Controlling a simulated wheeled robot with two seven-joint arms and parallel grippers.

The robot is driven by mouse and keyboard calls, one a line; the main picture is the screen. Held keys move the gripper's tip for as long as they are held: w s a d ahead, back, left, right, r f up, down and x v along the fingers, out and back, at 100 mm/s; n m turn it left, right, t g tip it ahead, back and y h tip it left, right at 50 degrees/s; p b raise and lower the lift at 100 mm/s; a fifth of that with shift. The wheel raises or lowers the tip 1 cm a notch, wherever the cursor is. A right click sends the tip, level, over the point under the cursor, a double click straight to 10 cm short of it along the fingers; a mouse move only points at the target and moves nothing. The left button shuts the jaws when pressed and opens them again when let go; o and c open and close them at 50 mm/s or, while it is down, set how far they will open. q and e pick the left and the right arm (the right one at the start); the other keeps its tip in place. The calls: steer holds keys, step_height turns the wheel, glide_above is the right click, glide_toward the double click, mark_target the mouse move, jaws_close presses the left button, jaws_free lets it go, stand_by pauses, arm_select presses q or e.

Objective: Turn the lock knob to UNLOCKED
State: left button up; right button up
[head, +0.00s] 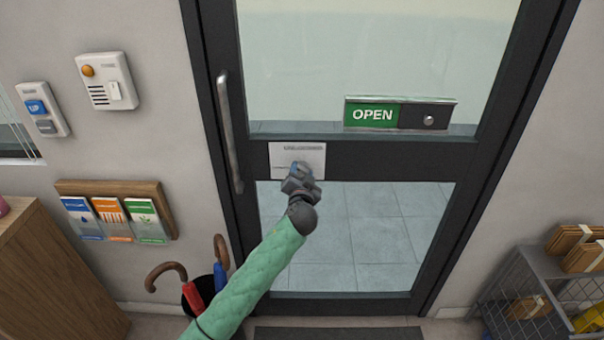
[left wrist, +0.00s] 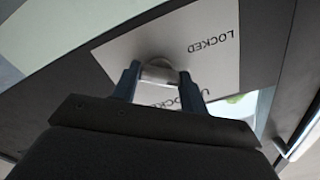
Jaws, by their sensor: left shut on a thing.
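The lock plate (head: 284,158) is a white panel on the dark middle rail of the glass door. In the left wrist view the plate (left wrist: 205,55) shows the word LOCKED, and a second word, partly covered by a finger, reads as UNLOCKED. My left gripper (head: 300,170) is at the plate. In the left wrist view its two blue-grey fingers are shut on the rounded, pale metal lock knob (left wrist: 158,71), one on each side. The knob is hidden behind the gripper in the head view. I cannot tell which word it points to. My right gripper is out of view.
A vertical door handle (head: 230,135) is left of the plate. An OPEN sign (head: 372,115) with a slider is above right. An umbrella stand (head: 197,292), a leaflet rack (head: 117,188) and wall switches are at left. A wire basket (head: 520,285) stands at lower right.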

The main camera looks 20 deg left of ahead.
arm_select(q)
steer(key=shift+m, duration=1)
steer(key=m+p, duration=0.1)
steer(key=m, duration=0.1)
steer(key=shift+m, duration=0.4)
steer(key=m+p, duration=0.2)
steer(key=m, duration=0.1)
steer(key=shift+r, duration=0.1)
steer(key=shift+m+p, duration=0.65)
steer(key=shift+m, duration=1.05)
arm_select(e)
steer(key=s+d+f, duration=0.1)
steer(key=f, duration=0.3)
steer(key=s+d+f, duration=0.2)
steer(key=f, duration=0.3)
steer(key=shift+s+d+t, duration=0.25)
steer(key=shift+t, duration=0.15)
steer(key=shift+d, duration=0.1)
arm_select(q)
steer(key=o, duration=1)
steer(key=shift+s, duration=0.1)
